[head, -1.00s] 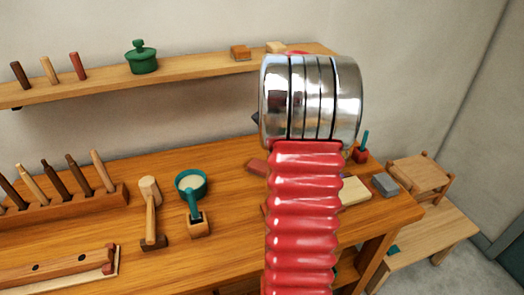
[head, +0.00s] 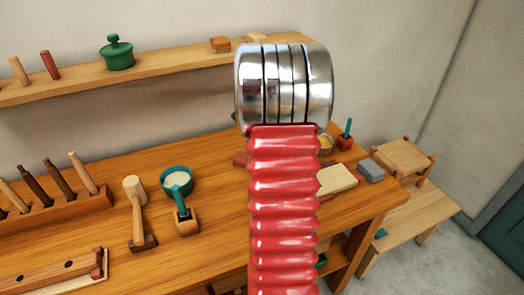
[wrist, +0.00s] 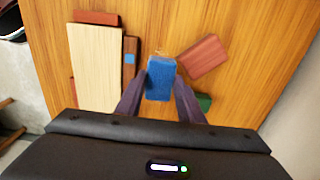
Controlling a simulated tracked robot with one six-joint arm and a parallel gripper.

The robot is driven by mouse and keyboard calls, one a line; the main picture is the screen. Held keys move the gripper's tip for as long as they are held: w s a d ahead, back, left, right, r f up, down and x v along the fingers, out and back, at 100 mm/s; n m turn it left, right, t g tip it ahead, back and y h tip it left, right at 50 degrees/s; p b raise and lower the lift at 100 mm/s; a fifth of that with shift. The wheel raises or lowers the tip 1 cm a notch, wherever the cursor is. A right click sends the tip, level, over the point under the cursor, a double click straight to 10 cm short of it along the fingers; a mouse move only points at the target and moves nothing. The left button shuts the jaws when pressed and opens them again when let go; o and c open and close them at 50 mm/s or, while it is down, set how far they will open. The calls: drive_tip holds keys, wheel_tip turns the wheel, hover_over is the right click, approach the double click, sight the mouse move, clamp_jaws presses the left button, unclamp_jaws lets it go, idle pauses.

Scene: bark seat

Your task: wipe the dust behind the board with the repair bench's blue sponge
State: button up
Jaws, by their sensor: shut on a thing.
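In the wrist view, my gripper (wrist: 158,98) has its two dark fingers on either side of the blue sponge (wrist: 160,80) and is shut on it. The sponge is over the wooden bench top; I cannot tell whether it touches the wood. A faint pale, speckled patch (wrist: 177,51) shows by the sponge's far end and may be dust. The pale board (wrist: 97,68) lies left of the sponge, on reddish pieces. In the head view, the board (head: 338,179) shows right of my red arm, which hides the gripper and sponge.
In the wrist view, a reddish block (wrist: 202,57) lies close right of the sponge, a brown block with a blue mark (wrist: 130,62) left, and a green piece (wrist: 204,102) by the right finger. In the head view, a grey block (head: 370,171) sits near the bench's right end.

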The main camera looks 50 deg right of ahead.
drive_tip(key=shift+w+f, duration=0.1)
drive_tip(key=shift+f, duration=1.6)
drive_tip(key=shift+f, duration=0.5)
drive_tip(key=shift+s+d+r, duration=0.1)
drive_tip(key=shift+s+d, duration=0.3)
drive_tip(key=shift+d, duration=0.35)
drive_tip(key=shift+s+d+f, duration=0.1)
drive_tip(key=shift+s+d, duration=0.35)
drive_tip(key=shift+d, duration=0.25)
drive_tip(key=shift+s+d+r, duration=0.1)
drive_tip(key=shift+s+d, duration=0.3)
drive_tip(key=shift+d, duration=0.35)
drive_tip(key=shift+w+a+f, duration=0.1)
drive_tip(key=shift+w+a, duration=0.3)
drive_tip(key=shift+a, duration=0.35)
drive_tip(key=shift+w+a+f, duration=0.1)
drive_tip(key=shift+w+a, duration=0.35)
drive_tip(key=shift+a, duration=0.25)
drive_tip(key=shift+w+a, duration=0.4)
drive_tip(key=shift+a, duration=0.35)
